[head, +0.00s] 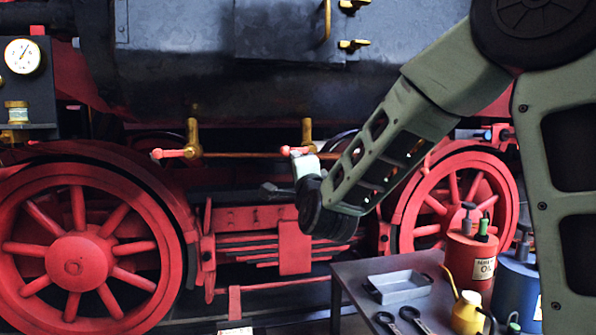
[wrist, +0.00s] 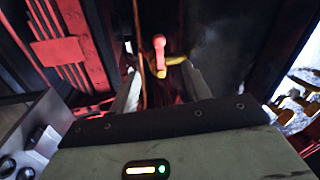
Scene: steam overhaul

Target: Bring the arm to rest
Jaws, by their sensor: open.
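My arm reaches in from the right in the head view, bent at the elbow, with its wrist low in front of the locomotive. My gripper (head: 282,180) is partly hidden by my wrist, near the right brass valve (head: 307,132) with its red handle (head: 298,150). In the wrist view my gripper (wrist: 160,75) is open, its two fingers apart. The red handle (wrist: 159,43) and brass valve body (wrist: 176,61) appear beyond and between the fingertips. I see nothing held; whether a finger touches the valve I cannot tell.
A second brass valve (head: 193,138) with a red handle is to the left. Red wheels (head: 77,262) and the dark boiler (head: 200,60) lie behind. A table (head: 350,290) at lower right bears a grey tray (head: 400,286), a red oil can (head: 470,262), a yellow oiler (head: 467,313) and a blue can (head: 515,280).

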